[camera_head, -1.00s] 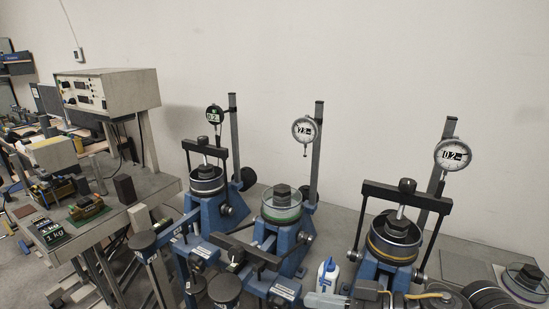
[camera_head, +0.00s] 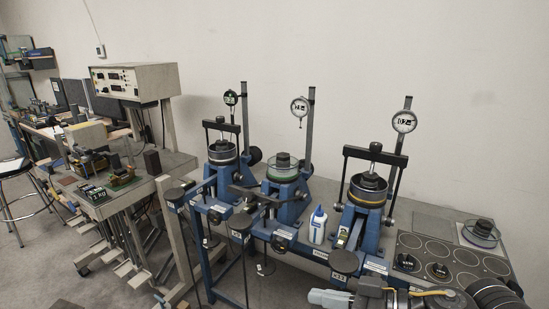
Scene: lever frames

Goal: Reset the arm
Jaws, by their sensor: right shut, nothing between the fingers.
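My right gripper (camera_head: 328,299) reaches in from the lower right corner, low in front of the lever frames. Its pale fingers are shut and empty, pointing left, and they touch nothing that I can make out. My left gripper is out of view. Three blue lever frames stand on the bench: a left one (camera_head: 224,178), a middle one (camera_head: 287,198) and a right one (camera_head: 366,228). Each has a dial gauge on a post. Dark lever ends (camera_head: 343,262) stick out toward me, above and near my right gripper.
A white bottle (camera_head: 318,226) stands between the middle and right frames. A weight board (camera_head: 425,250) with round recesses and a clear disc (camera_head: 480,233) lie on the right. A bench with a grey control box (camera_head: 135,82) and a stool (camera_head: 20,190) are on the left. Grey floor shows below.

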